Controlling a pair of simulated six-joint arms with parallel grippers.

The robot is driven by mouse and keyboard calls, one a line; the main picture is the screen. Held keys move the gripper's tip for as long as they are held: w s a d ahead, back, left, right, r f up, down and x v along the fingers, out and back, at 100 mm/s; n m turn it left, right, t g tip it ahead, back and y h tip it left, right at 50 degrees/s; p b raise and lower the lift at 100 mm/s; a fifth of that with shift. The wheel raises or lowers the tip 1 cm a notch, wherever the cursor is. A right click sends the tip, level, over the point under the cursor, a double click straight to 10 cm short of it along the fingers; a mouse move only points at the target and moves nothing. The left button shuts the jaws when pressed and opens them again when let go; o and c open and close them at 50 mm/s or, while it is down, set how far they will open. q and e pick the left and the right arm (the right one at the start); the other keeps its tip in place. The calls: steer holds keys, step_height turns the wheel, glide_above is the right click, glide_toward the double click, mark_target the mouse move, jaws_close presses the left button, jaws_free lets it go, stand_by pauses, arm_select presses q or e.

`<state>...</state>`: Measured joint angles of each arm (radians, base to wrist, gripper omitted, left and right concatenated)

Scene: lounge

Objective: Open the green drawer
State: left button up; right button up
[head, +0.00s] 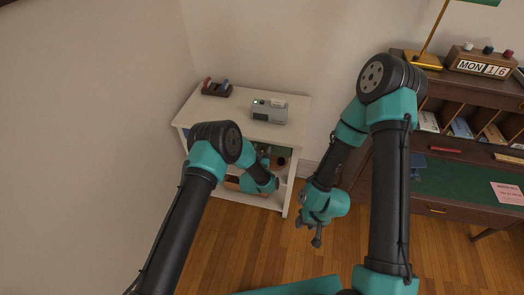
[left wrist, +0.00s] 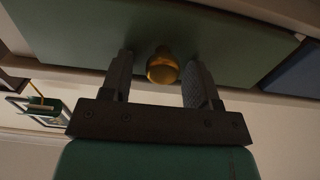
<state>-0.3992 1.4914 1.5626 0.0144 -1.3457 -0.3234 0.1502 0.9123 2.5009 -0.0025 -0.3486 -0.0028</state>
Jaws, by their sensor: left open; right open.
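The green drawer (left wrist: 80,35) fills much of the left wrist view, its front close to my left gripper (left wrist: 159,82). Its round brass knob (left wrist: 162,66) sits between the two open fingers, with a gap on each side. In the head view my left arm reaches down to the front of the white cabinet (head: 243,133), and the arm hides the drawer front there. My right gripper (head: 309,232) hangs open and empty over the floor, right of the cabinet.
A blue panel (left wrist: 296,72) is beside the green front in the left wrist view. A grey device (head: 269,111) and a dark holder (head: 216,89) stand on the cabinet top. A dark wooden desk (head: 440,190) is at the right. Wooden floor (head: 250,245) lies open in front.

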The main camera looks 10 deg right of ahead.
arm_select(q)
jaws_close()
stand_by(0.4)
